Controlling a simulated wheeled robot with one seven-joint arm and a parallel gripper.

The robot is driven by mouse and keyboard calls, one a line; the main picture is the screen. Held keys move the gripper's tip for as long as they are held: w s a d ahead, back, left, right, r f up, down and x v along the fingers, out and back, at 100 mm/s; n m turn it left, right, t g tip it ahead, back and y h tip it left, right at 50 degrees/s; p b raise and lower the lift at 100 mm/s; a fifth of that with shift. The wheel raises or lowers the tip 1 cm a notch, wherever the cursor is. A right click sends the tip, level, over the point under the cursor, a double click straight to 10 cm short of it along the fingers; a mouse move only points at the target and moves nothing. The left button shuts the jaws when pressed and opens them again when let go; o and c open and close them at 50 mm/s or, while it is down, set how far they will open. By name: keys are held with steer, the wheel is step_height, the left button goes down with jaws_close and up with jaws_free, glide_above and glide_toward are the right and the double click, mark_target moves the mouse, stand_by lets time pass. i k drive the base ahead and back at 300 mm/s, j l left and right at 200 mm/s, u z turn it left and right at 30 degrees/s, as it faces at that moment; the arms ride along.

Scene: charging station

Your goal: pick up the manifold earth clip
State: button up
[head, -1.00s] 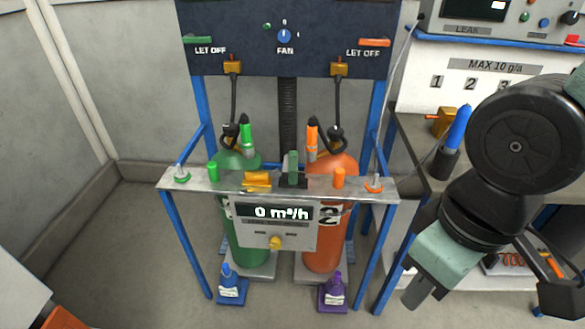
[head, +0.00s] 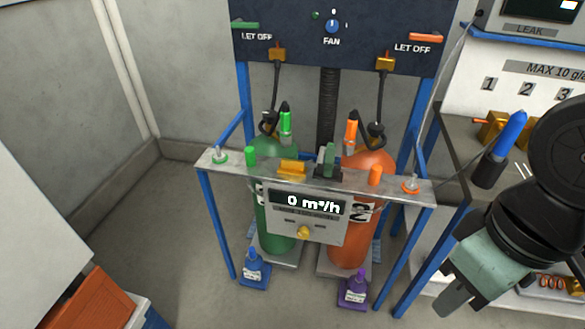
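A small green upright clip-like piece (head: 328,160) stands on a dark block at the middle of the metal shelf (head: 223,168). It looks most like the manifold earth clip, but no label shows on it. My gripper (head: 455,298) is at the lower right, pointing down, to the right of the shelf and well apart from the clip. Nothing shows in the gripper. I cannot tell how far its fingers are apart from this angle.
A green cylinder (head: 275,215) and an orange cylinder (head: 352,235) stand behind. A side bench (head: 458,140) is at right.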

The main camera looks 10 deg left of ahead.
mark_target(330, 151)
steer(key=i+j+u, duration=0.2)
steer(key=j+u, duration=0.15)
steer(key=i+j+u, duration=0.7)
steer(key=k+l, duration=0.05)
steer(key=k, duration=0.05)
